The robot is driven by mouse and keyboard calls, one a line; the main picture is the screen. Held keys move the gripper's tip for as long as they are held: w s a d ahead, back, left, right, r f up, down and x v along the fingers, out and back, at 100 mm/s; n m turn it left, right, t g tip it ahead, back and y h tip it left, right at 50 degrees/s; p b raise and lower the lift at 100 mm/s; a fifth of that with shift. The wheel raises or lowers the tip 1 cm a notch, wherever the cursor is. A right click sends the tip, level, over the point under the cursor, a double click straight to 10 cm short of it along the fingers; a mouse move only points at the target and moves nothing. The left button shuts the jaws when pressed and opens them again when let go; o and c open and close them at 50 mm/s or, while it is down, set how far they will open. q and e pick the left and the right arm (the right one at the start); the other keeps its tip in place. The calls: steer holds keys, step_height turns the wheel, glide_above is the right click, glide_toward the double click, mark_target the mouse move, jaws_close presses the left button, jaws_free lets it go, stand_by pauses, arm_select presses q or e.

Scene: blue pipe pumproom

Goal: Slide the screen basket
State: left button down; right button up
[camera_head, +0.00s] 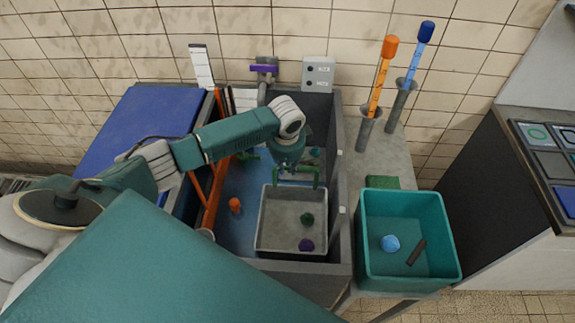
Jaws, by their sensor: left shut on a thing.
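The screen basket (263,228) is a grey, shallow, square-edged basket inside the dark grey sink-like tank (341,235). It holds a dark green lump (307,219) and a purple lump (306,244). My left arm comes in from the left, and my left gripper (296,182) is over the basket's far rim, shut on the basket at that edge. The exact contact is partly hidden by the green fingers. My right gripper is not in view.
A teal bin (432,281) with a blue lump (390,243) and a dark stick (416,252) stands right of the tank. An orange-topped tube (382,75) and a blue-topped tube (413,56) stand behind it. An orange piece (235,205) lies on the blue tank floor, left of the basket.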

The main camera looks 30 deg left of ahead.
arm_select(q)
steer(key=b, duration=0.4)
glide_above(288, 189)
steer(key=s, duration=0.1)
steer(key=f, duration=0.9)
steer(key=shift+d+f, duration=0.2)
steer(key=shift+s+d+r, duration=0.1)
steer(key=shift+s, duration=0.1)
steer(key=c, duration=1.6)
jaws_free()
steer(key=shift+w, duration=0.1)
steer(key=shift+o, duration=0.2)
steer(key=shift+w, duration=0.1)
step_height(288, 189, up, 12)
steer(key=s, duration=0.2)
steer(key=shift+d+f, duration=0.25)
steer(key=shift+d, duration=0.15)
